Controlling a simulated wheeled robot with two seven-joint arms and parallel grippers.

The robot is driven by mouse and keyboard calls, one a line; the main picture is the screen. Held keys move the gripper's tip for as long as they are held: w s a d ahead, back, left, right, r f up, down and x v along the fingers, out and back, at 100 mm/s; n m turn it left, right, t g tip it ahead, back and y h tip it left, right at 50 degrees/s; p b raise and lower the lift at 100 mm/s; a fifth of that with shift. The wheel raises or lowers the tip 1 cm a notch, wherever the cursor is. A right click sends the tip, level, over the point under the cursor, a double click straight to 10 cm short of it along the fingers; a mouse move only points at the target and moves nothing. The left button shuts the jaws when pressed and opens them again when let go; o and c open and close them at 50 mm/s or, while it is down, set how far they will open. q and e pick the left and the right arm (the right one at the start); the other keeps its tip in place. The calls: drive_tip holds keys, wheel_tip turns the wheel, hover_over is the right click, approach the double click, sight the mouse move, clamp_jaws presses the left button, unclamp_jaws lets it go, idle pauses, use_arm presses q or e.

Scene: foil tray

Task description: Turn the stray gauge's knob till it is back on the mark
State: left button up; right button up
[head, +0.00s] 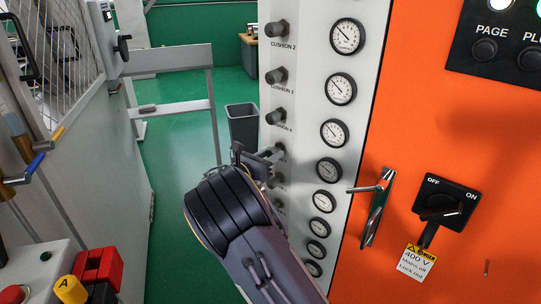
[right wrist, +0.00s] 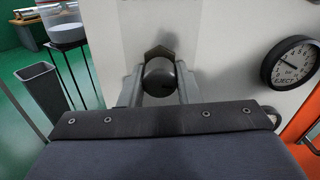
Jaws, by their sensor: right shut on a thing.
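A column of round dial gauges, such as the top one (head: 347,36), runs down a pale panel, with dark knobs, such as the one by "CUSHION 2" (head: 277,29), to their left. My right gripper (head: 266,157) is at a knob partway down the column. In the right wrist view its two fingers are shut on a round dark knob (right wrist: 160,76), one on each side. A gauge (right wrist: 292,62) marked "EJECT" is to the right of this knob, its needle pointing up and left. I cannot tell its mark clearly. My left gripper is not in view.
An orange panel with a door handle (head: 375,208) and an OFF/ON switch (head: 440,200) is to the right. A grey bin (head: 243,124) stands on the green floor behind. A mesh guard and rail are at the left. Neighbouring knobs are close above and below my gripper.

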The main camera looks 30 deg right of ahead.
drive_tip(key=m+b, duration=0.1)
drive_tip(key=m, duration=0.1)
drive_tip(key=m+b, duration=0.3)
drive_tip(key=m, duration=0.1)
drive_tip(key=shift+f+b, duration=0.25)
drive_tip(key=shift+b, duration=0.05)
drive_tip(key=m+b, duration=0.2)
drive_tip(key=m, duration=0.1)
drive_tip(key=shift+m+b, duration=0.3)
drive_tip(key=shift+r+m+b, duration=0.2)
drive_tip(key=shift+m+b, duration=0.7)
drive_tip(key=shift+m, duration=0.2)
drive_tip(key=o, duration=1)
drive_tip(key=shift+a, duration=0.1)
drive_tip(key=shift+p+v, duration=0.3)
drive_tip(key=shift+v, duration=3.55)
